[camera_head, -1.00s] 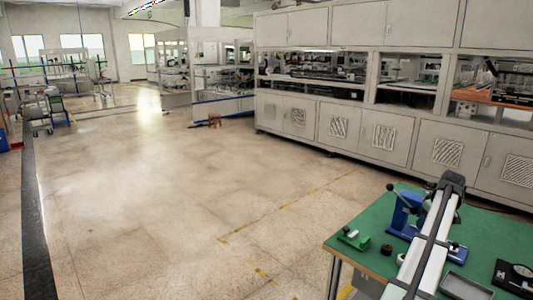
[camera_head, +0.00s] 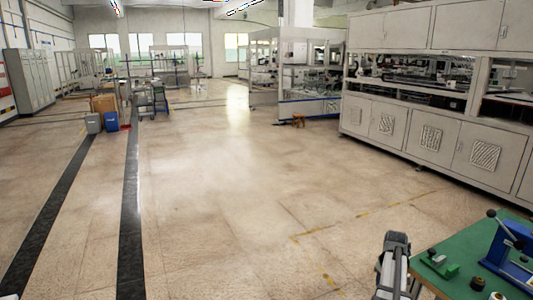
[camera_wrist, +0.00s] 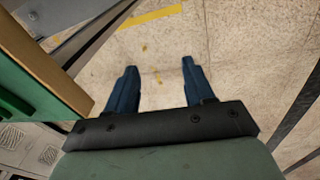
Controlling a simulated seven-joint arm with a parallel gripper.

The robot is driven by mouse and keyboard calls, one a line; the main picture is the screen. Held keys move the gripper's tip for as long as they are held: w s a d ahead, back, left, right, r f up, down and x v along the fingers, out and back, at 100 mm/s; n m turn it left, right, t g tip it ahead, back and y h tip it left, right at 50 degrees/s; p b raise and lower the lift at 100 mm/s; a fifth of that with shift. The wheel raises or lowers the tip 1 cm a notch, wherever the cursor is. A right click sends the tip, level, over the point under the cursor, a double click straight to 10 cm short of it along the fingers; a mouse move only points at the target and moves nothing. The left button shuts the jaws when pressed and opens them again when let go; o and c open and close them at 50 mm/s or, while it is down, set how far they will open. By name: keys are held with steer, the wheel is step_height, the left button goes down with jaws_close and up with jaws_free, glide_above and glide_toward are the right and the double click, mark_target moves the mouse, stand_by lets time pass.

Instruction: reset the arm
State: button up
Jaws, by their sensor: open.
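My gripper (camera_wrist: 158,88) shows in the wrist view with its two blue fingers apart and nothing between them. Bare speckled floor lies beyond the fingertips. In the head view my arm (camera_head: 395,265) stands at the bottom, just left of the green-topped bench (camera_head: 447,249). The gripper's fingers cannot be made out there. The bench's edge also shows at the left of the wrist view (camera_wrist: 40,70), beside the gripper and apart from it.
The bench holds a blue press (camera_head: 510,245) with a black-knobbed lever, a small green part (camera_head: 438,263) and dark round parts. Long white machine cabinets (camera_head: 430,135) line the right. Wide open floor (camera_head: 220,220) lies left of the bench. Bins (camera_head: 93,122) stand far left.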

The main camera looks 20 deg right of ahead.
steer(key=a+f+g+y, duration=0.1)
steer(key=a+f+g, duration=0.1)
steer(key=a+f, duration=1.25)
steer(key=a+f+g+y, duration=0.15)
steer(key=a+f, duration=0.75)
steer(key=a, duration=1)
steer(key=s+a+f+g, duration=0.1)
steer(key=s+a+f, duration=0.2)
steer(key=s+a, duration=0.4)
steer(key=s+a+f+n+g, duration=0.1)
steer(key=s+a+f+g, duration=0.1)
steer(key=s+a+f, duration=0.2)
steer(key=s+a+f+g, duration=0.1)
steer(key=s+a+f, duration=0.2)
steer(key=s+a, duration=0.7)
steer(key=shift+s+a+f+h, duration=0.15)
steer(key=shift+s+f+h, duration=0.2)
steer(key=shift+s, duration=0.6)
